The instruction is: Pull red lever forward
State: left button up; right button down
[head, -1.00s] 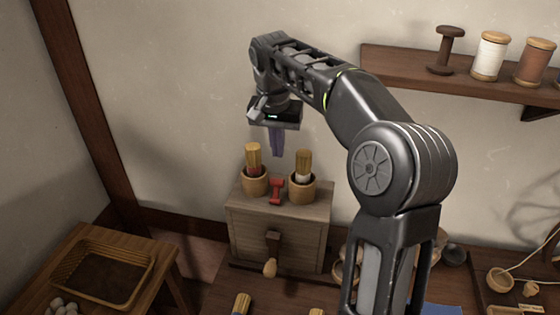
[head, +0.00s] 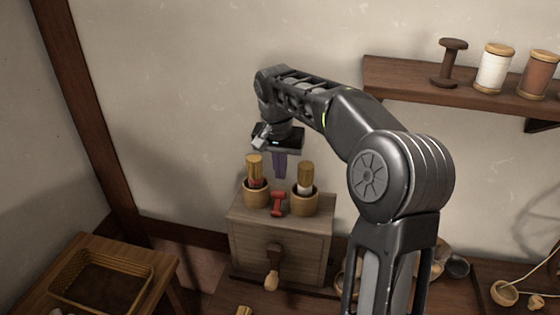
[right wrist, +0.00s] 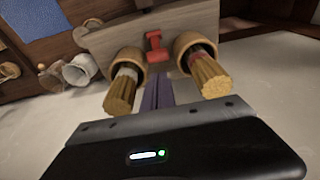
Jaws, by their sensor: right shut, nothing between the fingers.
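The red lever (head: 278,203) stands on top of a grey wooden box (head: 280,248), between two round wooden cups. In the right wrist view the red lever (right wrist: 155,46) shows beyond my fingertips, between the same cups. My right gripper (head: 280,176) is shut and empty, its purple-grey fingers pointing down just above the lever. The fingers also show in the right wrist view (right wrist: 158,88), apart from the lever as far as I can tell. My left gripper is in neither view.
The left cup (head: 256,192) and right cup (head: 304,199) each hold a yellow-bristled brush and stand close on both sides of the lever. A crank handle (head: 272,280) sticks out of the box front. A basket (head: 103,282) is on a table at left; a shelf (head: 425,82) holds spools.

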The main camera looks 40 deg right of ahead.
aim_at(278, 203)
jog(key=f, duration=0.5)
jog(key=shift+w+d+f, duration=0.15)
jog(key=shift+w+d, duration=0.15)
jog(key=shift+d, duration=0.05)
